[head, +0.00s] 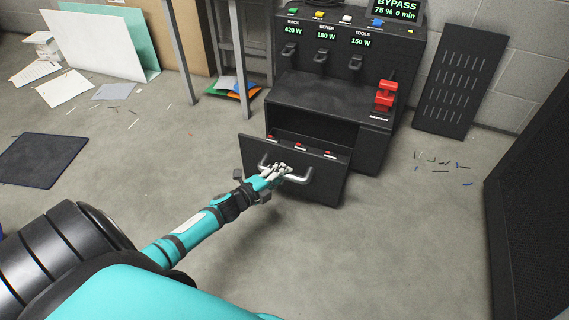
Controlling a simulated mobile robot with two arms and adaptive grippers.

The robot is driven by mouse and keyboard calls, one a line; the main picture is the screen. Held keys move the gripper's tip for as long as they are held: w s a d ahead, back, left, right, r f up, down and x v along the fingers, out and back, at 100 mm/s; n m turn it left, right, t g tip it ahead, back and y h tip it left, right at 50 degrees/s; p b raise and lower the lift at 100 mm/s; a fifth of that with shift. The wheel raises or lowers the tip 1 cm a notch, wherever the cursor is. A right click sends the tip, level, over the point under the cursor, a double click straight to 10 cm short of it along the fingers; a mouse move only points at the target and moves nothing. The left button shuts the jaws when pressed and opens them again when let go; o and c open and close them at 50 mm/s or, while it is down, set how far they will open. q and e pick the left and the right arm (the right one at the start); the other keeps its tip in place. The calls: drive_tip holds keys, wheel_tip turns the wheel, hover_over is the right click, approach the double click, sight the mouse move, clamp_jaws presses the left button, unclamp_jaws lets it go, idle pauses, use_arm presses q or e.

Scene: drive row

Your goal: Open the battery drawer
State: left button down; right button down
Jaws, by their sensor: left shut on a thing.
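The battery drawer (322,180) is at the bottom of a black power unit (335,99). Its front stands out from the unit, so it is partly open. Several red-marked parts show just behind the top edge of the drawer front. My left gripper (281,172) is shut on the drawer's pale bar handle (303,177). The arm reaches in from the lower left and hides part of the drawer front. My right gripper is not in view.
The unit carries a lit display (396,10), several black switches and a red lever (385,96). A perforated black panel (460,82) leans on the wall at right. A dark cabinet (530,205) stands at the right edge. The floor before the drawer is clear.

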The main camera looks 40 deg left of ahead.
use_arm(q)
drive_tip(key=shift+f, duration=0.15)
drive_tip(key=c, duration=1.1)
unclamp_jaws()
drive_tip(key=v, duration=1.2)
drive_tip(key=shift+d, duration=0.1)
